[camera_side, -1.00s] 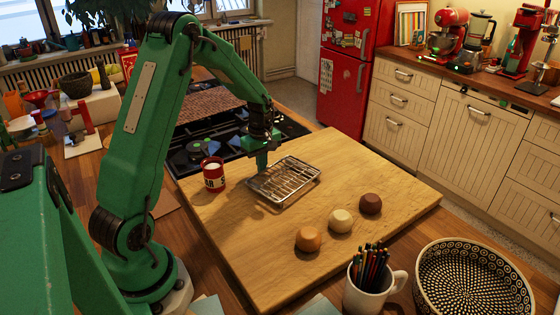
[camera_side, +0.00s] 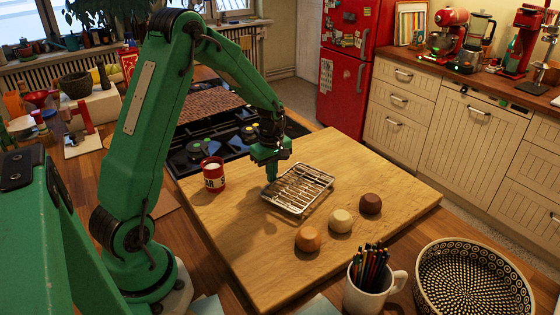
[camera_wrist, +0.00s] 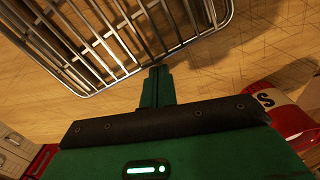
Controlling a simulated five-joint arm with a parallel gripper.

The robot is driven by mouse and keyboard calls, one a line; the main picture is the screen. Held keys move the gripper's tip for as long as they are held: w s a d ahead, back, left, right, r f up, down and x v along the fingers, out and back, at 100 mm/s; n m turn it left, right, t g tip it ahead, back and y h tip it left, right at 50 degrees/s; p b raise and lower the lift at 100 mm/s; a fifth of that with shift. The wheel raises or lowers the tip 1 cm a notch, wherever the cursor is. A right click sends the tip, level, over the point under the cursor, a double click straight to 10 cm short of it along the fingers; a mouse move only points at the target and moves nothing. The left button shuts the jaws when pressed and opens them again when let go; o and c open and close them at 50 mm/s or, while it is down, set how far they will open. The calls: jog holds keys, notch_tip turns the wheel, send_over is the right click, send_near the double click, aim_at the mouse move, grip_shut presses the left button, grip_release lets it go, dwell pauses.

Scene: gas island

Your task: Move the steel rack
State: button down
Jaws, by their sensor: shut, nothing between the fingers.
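The steel rack (camera_side: 299,188), a wire grid with a rim, lies flat on the wooden board, right of the red-and-white can. My gripper (camera_side: 271,177) points down at the rack's left edge, fingers together and nothing held. In the wrist view the shut fingers (camera_wrist: 157,82) are close beside the rim of the rack (camera_wrist: 120,45), outside the grid. I cannot tell whether they touch it. The wrist view cuts off part of the rack.
The can (camera_side: 213,174) stands left of my gripper. Brown (camera_side: 371,203), cream (camera_side: 341,220) and orange-brown (camera_side: 308,239) balls lie right and in front of the rack on the board (camera_side: 250,250). A pencil mug (camera_side: 372,285) and patterned bowl (camera_side: 474,283) stand near the front.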

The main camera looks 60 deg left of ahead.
jog(key=shift+a, duration=0.5)
jog(key=shift+a+r, duration=0.2)
jog(key=shift+a, duration=0.45)
jog(key=shift+a+r, duration=0.15)
jog(key=shift+a, duration=0.45)
notch_tip(320, 180, up, 9)
jog(key=shift+r, duration=0.15)
jog(key=shift+d, duration=0.1)
